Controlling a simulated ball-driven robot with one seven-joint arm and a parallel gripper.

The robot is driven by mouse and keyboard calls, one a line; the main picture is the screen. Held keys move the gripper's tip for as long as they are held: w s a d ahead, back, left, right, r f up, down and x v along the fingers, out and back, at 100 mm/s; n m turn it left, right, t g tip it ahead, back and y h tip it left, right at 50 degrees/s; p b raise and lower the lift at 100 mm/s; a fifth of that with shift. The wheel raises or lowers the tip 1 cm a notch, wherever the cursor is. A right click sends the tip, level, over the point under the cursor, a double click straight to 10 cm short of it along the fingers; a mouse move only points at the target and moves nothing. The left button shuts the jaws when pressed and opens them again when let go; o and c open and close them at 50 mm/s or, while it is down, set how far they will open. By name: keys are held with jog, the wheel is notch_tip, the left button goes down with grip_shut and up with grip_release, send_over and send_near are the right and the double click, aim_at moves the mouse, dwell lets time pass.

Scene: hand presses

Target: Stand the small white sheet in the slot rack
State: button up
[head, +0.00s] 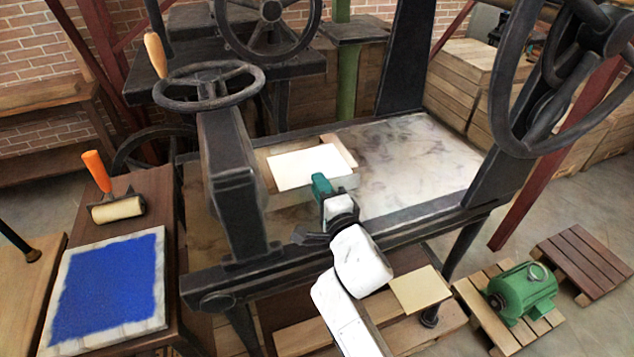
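A small white sheet (304,167) shows as a flat, pale rectangle over the press bed, left of its middle. Its near right edge is by the end of my arm. My gripper (322,187), with a teal part at its tip, is at this edge. I cannot tell whether its fingers are closed on the sheet or only beside it. A pale block (347,183) shows under and right of the sheet, with a tan wooden piece (339,150) behind it. I cannot make out slots, so I cannot tell whether these belong to the slot rack.
The press bed (430,160) is clear to the right. A dark press post with a handwheel (208,86) stands left of the sheet. At left are a blue inked slab (110,285) and a roller (117,209). A tan board (420,289) and green motor (522,289) are lower right.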

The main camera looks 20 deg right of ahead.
jog(key=shift+w, duration=0.4)
grip_shut()
dwell(0.4)
notch_tip(320, 180, up, 3)
jog(key=shift+r+p, duration=0.1)
jog(key=shift+p, duration=0.95)
